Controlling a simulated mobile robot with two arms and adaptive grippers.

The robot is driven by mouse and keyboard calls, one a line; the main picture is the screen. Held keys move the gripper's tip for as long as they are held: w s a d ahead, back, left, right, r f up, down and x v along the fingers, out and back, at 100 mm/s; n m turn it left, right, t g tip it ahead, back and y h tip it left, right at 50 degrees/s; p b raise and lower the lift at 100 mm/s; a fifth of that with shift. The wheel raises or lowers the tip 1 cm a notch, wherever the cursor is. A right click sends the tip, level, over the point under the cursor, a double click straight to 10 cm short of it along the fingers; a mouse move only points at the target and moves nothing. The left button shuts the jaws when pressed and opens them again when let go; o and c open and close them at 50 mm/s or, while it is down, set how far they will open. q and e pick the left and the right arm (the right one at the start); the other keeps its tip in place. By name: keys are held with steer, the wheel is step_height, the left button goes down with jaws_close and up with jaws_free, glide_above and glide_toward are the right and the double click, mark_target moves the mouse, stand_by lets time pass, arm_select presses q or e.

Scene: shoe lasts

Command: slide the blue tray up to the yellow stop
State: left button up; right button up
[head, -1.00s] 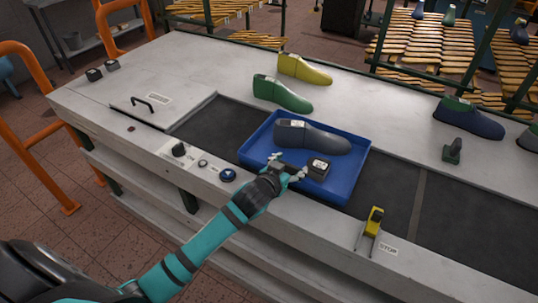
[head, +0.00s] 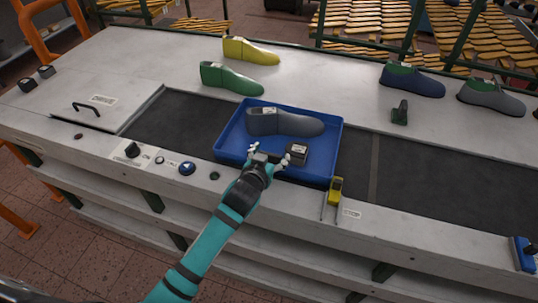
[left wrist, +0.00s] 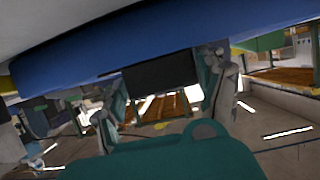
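The blue tray (head: 226,140) lies on the dark belt strip in the head view. It holds a dark grey shoe last and a small black block. Its front right corner is right beside the yellow stop (head: 335,190) on the front edge; I cannot tell whether they touch. My left gripper (head: 268,158) is at the tray's front wall, left of the black block, with its fingers spread. In the left wrist view the fingers (left wrist: 168,88) stand apart below the blue tray wall (left wrist: 150,50). Contact with the wall is unclear. My right gripper is not in view.
Green (head: 230,79) and yellow (head: 250,51) lasts stand behind the tray. The belt (head: 440,175) right of the tray is clear. Knobs line the front edge.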

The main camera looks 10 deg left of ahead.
arm_select(q)
steer(key=shift+o, duration=1.3)
steer(key=d+v, duration=0.1)
steer(key=v, duration=1.1)
steer(key=shift+a, duration=0.45)
